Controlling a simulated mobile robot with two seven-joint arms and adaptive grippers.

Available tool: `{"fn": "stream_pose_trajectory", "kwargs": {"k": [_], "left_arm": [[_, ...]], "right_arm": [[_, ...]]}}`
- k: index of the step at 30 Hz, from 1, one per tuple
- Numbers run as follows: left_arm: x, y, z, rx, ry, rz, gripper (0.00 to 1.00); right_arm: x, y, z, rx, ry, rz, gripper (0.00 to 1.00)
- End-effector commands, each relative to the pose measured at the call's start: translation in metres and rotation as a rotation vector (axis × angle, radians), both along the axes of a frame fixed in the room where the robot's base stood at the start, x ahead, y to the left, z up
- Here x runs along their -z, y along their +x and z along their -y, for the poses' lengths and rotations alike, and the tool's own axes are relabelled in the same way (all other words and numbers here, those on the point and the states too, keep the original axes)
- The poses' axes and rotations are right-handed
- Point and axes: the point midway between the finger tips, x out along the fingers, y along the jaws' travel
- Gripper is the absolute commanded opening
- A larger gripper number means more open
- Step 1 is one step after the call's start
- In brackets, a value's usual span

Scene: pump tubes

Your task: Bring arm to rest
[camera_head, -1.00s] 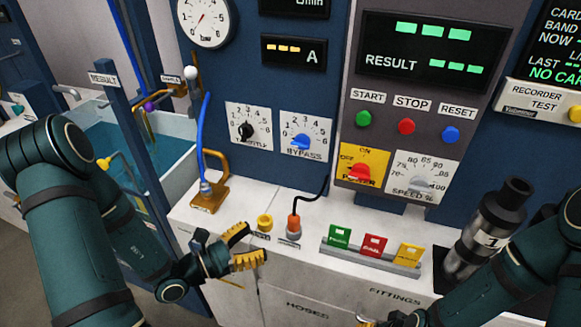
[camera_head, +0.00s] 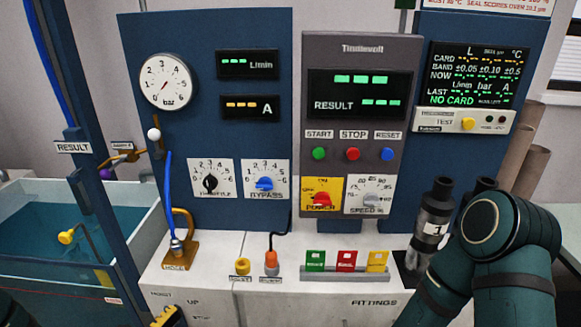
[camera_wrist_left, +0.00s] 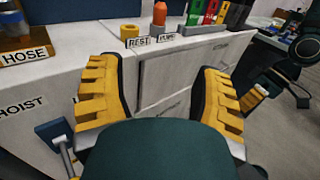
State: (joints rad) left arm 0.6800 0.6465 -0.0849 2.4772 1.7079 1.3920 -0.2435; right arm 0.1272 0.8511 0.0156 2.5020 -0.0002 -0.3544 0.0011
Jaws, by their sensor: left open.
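My left gripper (camera_wrist_left: 160,100) is open and empty, its two yellow-padded fingers spread wide in front of the white bench front. In the head view only a yellow bit of it (camera_head: 168,317) shows at the bottom edge, below the bench top. My right arm (camera_head: 505,240) is bent in front of the bench's right end, and its gripper is out of the head view. A yellow and dark part at the right of the left wrist view (camera_wrist_left: 258,92) looks like my right gripper, too small to tell its state.
The white bench (camera_head: 210,280) carries a brass hose stand (camera_head: 180,250), an orange-topped plug (camera_head: 271,263), a card rack (camera_head: 345,273) and a dark cylinder (camera_head: 430,225). A blue post (camera_head: 95,200) and a water tank (camera_head: 40,235) stand left. Open floor (camera_wrist_left: 285,140) lies right of the bench.

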Motion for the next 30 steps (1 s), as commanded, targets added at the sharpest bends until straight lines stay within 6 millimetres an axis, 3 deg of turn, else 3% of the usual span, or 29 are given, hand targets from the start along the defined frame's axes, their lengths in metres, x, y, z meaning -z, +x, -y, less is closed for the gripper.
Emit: {"fn": "stream_pose_trajectory", "kwargs": {"k": [1, 5, 10, 14, 18, 23, 30], "left_arm": [[0.000, 0.000, 0.000, 0.000, 0.000, 0.000, 0.66], [0.021, -0.026, 0.049, 0.256, 0.080, -0.069, 0.66], [0.054, -0.077, 0.096, 0.616, 0.256, -0.127, 0.66], [0.087, -0.121, 0.113, 0.916, 0.474, -0.124, 0.66], [0.127, -0.151, 0.107, 1.210, 0.788, -0.031, 0.66], [0.163, -0.143, 0.093, 1.420, 1.175, 0.207, 0.66], [0.178, -0.088, 0.107, 1.446, 1.586, 0.656, 0.66]], "right_arm": [[0.000, 0.000, 0.000, 0.000, 0.000, 0.000, 0.47], [0.000, 0.000, 0.000, -0.001, 0.000, 0.000, 0.47], [0.000, 0.000, 0.001, 0.001, -0.001, 0.000, 0.47], [0.000, 0.000, 0.000, 0.000, 0.000, 0.000, 0.47], [0.000, 0.000, 0.000, 0.000, 0.000, 0.000, 0.47], [0.000, 0.000, 0.000, 0.000, 0.000, 0.000, 0.47], [0.000, 0.000, 0.000, 0.000, 0.000, 0.000, 0.47]]}}
